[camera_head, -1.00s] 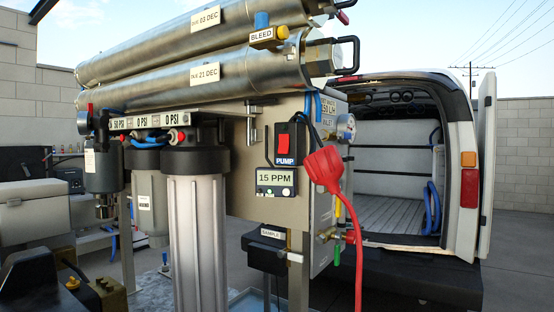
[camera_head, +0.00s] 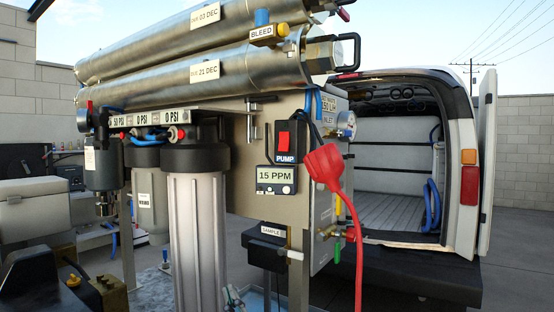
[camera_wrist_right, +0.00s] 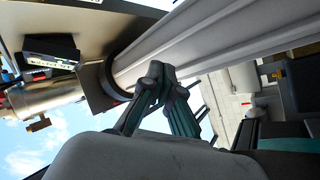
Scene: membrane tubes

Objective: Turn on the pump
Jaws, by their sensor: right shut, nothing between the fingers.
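The pump switch (camera_head: 284,140) is a red rocker on a black plate labelled PUMP, on the upright panel of the tube rig in the head view. It shows no gripper near it. My right gripper (camera_head: 233,297) shows small at the bottom edge of the head view, by the lower part of the pale filter housing and well below the switch. In the right wrist view its fingers (camera_wrist_right: 157,72) are together, with nothing between them, in front of the long pale housing. My left gripper is not in view.
A red plug (camera_head: 324,166) with a red cable hangs right of the switch. A 15 PPM meter (camera_head: 276,180) sits just below it, and a SAMPLE box (camera_head: 264,247) lower still. The filter housing (camera_head: 197,235) stands at left. An open van (camera_head: 400,200) is behind.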

